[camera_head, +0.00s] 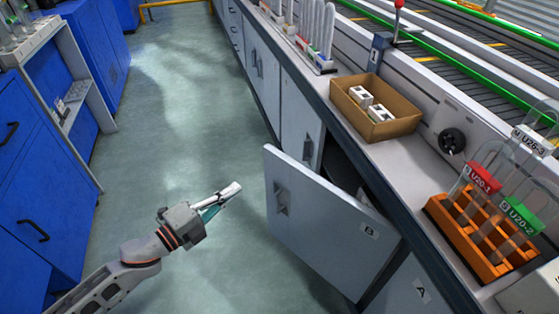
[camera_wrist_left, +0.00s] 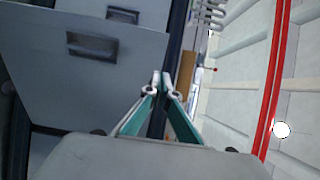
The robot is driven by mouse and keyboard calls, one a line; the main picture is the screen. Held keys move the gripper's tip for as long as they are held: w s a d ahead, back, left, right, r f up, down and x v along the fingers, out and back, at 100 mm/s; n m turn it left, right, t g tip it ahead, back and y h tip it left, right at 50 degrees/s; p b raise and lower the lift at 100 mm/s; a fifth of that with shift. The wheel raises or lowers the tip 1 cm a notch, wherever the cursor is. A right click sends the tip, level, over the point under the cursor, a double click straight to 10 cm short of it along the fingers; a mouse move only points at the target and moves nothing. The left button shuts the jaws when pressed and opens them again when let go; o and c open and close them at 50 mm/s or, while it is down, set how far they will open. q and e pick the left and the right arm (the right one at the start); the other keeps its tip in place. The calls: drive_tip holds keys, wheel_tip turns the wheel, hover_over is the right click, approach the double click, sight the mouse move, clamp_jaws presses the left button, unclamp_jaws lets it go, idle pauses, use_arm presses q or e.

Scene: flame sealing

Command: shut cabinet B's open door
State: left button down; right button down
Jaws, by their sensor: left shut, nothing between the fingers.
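Cabinet B's door (camera_head: 318,220), pale grey with a recessed handle and a "B" label, stands swung open from the bench into the aisle in the head view. A dark gap shows behind it. The door also shows at the left of the left wrist view (camera_wrist_left: 60,85), with its recessed handle. My left gripper (camera_head: 232,189) is in the aisle, left of the door's free edge and apart from it. Its fingers are together and empty, and they also show in the left wrist view (camera_wrist_left: 160,82). My right gripper is not in view.
The bench top carries a cardboard box (camera_head: 357,122) with white parts and an orange rack (camera_head: 463,249) with tagged tubes. Cabinet A (camera_head: 412,291) is beside B at lower right. Blue cabinets (camera_head: 45,190) line the left. The aisle floor (camera_head: 185,105) is clear.

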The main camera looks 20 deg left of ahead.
use_arm(q)
drive_tip(key=w, duration=0.1)
approach(277, 158)
drive_tip(key=x, duration=0.2)
drive_tip(key=b+x, duration=0.1)
drive_tip(key=x, duration=0.2)
drive_tip(key=shift+w+d+f, duration=0.1)
drive_tip(key=shift+w+d, duration=0.05)
drive_tip(key=shift+w, duration=0.1)
drive_tip(key=shift+w+d, duration=0.15)
drive_tip(key=shift+w, duration=0.15)
drive_tip(key=shift+w+d, duration=0.15)
drive_tip(key=shift+w, duration=0.1)
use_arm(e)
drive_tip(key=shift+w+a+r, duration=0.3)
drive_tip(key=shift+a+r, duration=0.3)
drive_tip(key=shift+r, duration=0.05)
use_arm(q)
drive_tip(key=shift+w, duration=0.1)
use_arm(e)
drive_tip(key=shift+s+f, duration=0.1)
